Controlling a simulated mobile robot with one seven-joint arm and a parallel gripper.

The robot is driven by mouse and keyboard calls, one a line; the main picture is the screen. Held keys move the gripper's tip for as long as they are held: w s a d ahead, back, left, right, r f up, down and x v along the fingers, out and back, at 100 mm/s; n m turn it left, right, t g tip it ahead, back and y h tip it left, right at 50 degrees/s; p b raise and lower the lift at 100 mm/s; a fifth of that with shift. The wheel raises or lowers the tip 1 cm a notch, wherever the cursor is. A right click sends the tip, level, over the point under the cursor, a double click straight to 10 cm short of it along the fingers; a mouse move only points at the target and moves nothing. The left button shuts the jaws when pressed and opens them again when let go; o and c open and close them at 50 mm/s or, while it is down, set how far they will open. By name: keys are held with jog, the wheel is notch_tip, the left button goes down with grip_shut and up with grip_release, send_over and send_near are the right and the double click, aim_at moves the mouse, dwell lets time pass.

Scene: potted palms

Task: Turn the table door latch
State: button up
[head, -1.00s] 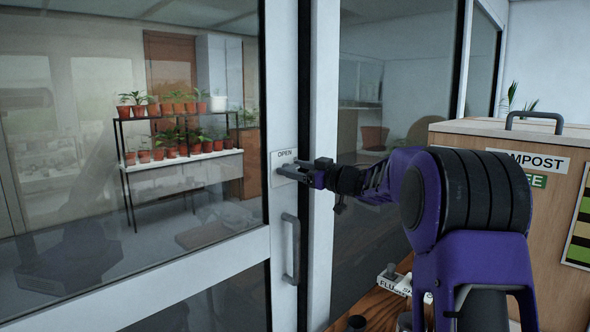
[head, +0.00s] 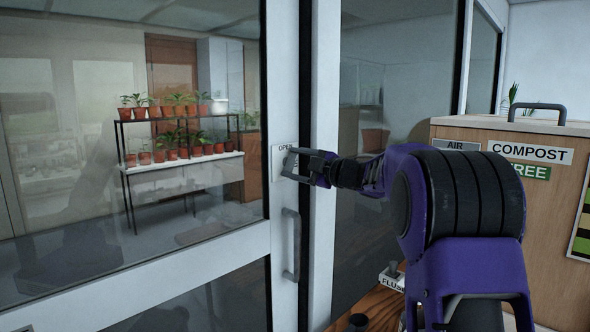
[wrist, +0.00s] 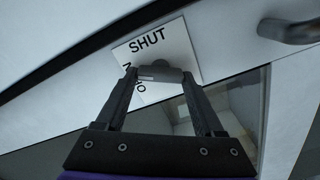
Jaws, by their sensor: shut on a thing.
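The latch (wrist: 160,74) is a small grey knob on a white plate (wrist: 180,50) on the door frame. The plate bears the word SHUT, and OPEN can be partly read, turned over, in the wrist view. My gripper (wrist: 158,82) has its two dark fingers on either side of the latch, shut on it. In the head view, my gripper (head: 291,164) reaches in from the right and covers part of the plate (head: 277,176); the latch itself is mostly hidden there. The glass door (head: 200,260) has a white frame and looks closed.
A grey door handle (head: 291,246) stands just below the plate. A wooden compost box (head: 500,185) is at the right. A wooden surface (head: 375,305) is below my arm. A shelf of potted plants (head: 180,165) stands behind the glass.

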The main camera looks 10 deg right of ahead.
jog(key=n+b, duration=0.3)
jog(key=n, duration=0.2)
jog(key=shift+f+n, duration=0.15)
jog(key=shift+n, duration=0.15)
dwell(0.5)
jog(key=o, duration=1.4)
jog(key=v, duration=1.7)
jog(key=shift+s+d, duration=0.1)
jog(key=shift+s, duration=0.1)
